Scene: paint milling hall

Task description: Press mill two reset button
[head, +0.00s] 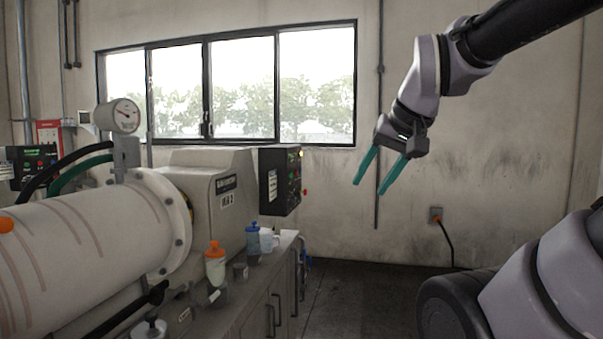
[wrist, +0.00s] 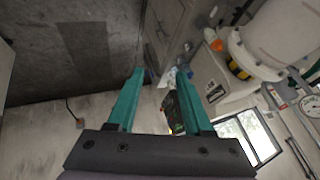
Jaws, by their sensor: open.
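The mill (head: 215,188) marked with a 2 stands at the left, with its large white cylinder (head: 85,238) in front. A dark control box (head: 280,180) is fixed at the mill's right end; its right face carries small red and green lights or buttons, too small to tell which is the reset. In the wrist view the control box (wrist: 174,113) shows partly between my fingers, and the left finger side is clear. My gripper (head: 374,188) has two teal fingers, apart and empty. It hangs in the air to the right of the control box, touching nothing.
A gauge (head: 118,115) stands above the cylinder. A wall socket (head: 436,215) with a cable is at the right. The floor right of the bench is clear.

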